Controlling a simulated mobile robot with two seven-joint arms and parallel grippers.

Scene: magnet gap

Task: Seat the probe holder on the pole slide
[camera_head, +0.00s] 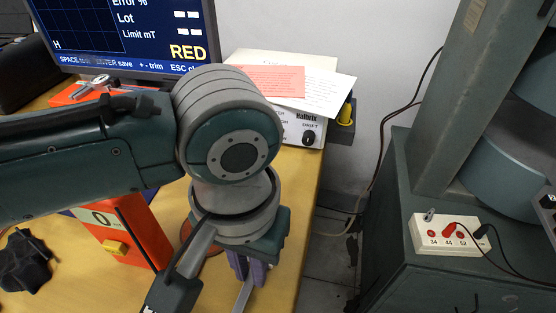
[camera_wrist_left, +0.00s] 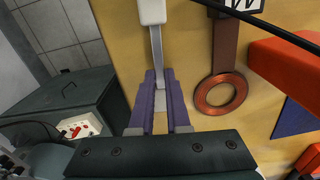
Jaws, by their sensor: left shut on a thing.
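My left gripper (camera_head: 249,270) points down over the right edge of the wooden bench in the head view. In the left wrist view its purple-padded fingers (camera_wrist_left: 160,78) are shut on a thin grey metal strip with a white block (camera_wrist_left: 152,12) at its far end, apparently the probe holder. In the head view only a short piece of the strip (camera_head: 243,297) shows below the fingers. The pole slide cannot be made out; the large magnet with blue-grey round poles (camera_head: 500,178) stands at the right, cut off by the frame. My right gripper is not in view.
A copper ring on a brown handle (camera_wrist_left: 220,93) lies on the bench beside the strip. An orange block marked 0 (camera_head: 135,232), a black knob (camera_head: 25,262), a monitor and papers (camera_head: 290,85) are nearby. A white socket box with leads (camera_head: 450,236) sits on the magnet's base, across a floor gap.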

